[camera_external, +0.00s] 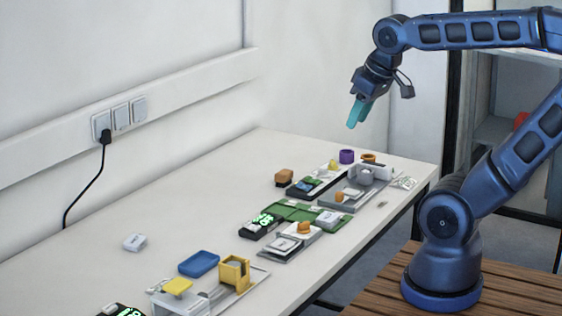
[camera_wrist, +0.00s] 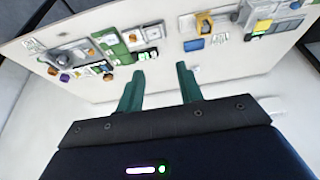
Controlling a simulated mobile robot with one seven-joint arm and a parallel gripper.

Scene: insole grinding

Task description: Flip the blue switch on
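A small blue part (camera_external: 304,186), which may be the blue switch, sits on a dark and green device toward the back of the table. My gripper (camera_external: 354,121) hangs in the air above the back of the table, touching nothing. In the wrist view, its two teal fingers (camera_wrist: 160,68) are apart with nothing between them.
A blue tray-like block (camera_external: 198,263) lies near a yellow holder (camera_external: 234,274) at the front of the white table (camera_external: 190,200). Several devices line its right side, with a purple cylinder (camera_external: 346,156) at the back. The table's left side is mostly clear; a white block (camera_external: 134,242) lies there.

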